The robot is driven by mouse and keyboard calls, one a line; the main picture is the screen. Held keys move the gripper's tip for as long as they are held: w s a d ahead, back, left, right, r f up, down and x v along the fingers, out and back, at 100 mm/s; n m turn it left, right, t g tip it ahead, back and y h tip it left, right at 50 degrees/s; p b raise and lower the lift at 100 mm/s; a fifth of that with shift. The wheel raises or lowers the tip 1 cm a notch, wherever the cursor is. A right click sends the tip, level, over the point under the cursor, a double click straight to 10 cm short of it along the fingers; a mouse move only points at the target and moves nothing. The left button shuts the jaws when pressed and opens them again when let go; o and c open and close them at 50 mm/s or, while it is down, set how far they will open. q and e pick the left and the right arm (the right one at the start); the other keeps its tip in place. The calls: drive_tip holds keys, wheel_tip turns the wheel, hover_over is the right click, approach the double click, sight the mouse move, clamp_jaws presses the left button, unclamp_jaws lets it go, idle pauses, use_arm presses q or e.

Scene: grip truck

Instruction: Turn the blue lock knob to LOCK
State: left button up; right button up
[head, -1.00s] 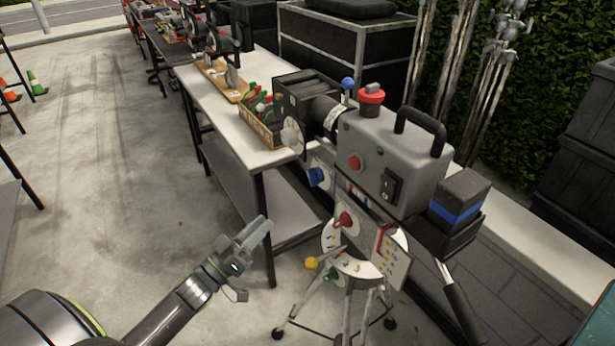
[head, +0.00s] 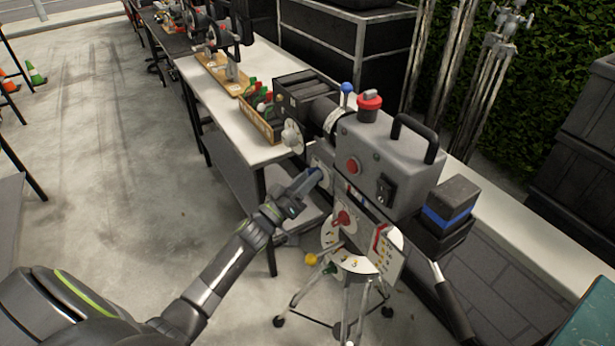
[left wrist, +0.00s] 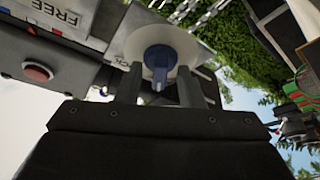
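The blue lock knob (left wrist: 158,62) sits on a pale round disc on the side of the grey camera (head: 385,155). Its handle points down toward my gripper in the left wrist view. My left gripper (head: 308,180) is at the knob in the head view and hides most of it. In the left wrist view its two fingers (left wrist: 158,86) are apart, one on each side of the knob handle, with gaps visible. The word FREE (left wrist: 68,17) shows at upper left, and partly hidden lettering (left wrist: 121,62) shows beside the disc. My right gripper is not in view.
The camera stands on a tripod with a red knob (head: 343,218) and a yellow knob (head: 311,259) below. A white table (head: 215,110) with a wooden tray of clips (head: 262,122) is just behind my left gripper. Open floor lies to the left.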

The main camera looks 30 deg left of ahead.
use_arm(q)
drive_tip(key=c, duration=0.6)
drive_tip(key=shift+m+h, duration=0.3)
drive_tip(key=shift+m, duration=0.1)
drive_tip(key=shift+f+m+g+h+b, duration=0.1)
drive_tip(key=shift+m+g+h+b, duration=0.8)
drive_tip(key=shift+m, duration=1.85)
drive_tip(key=shift+r+m+g+h+b, duration=0.1)
drive_tip(key=shift+m+g+h+b, duration=0.45)
drive_tip(key=shift+m+h+b, duration=1.5)
drive_tip(key=shift+f+m+g+h+p, duration=0.1)
drive_tip(key=shift+m+g+h, duration=0.55)
drive_tip(key=shift+m, duration=2.85)
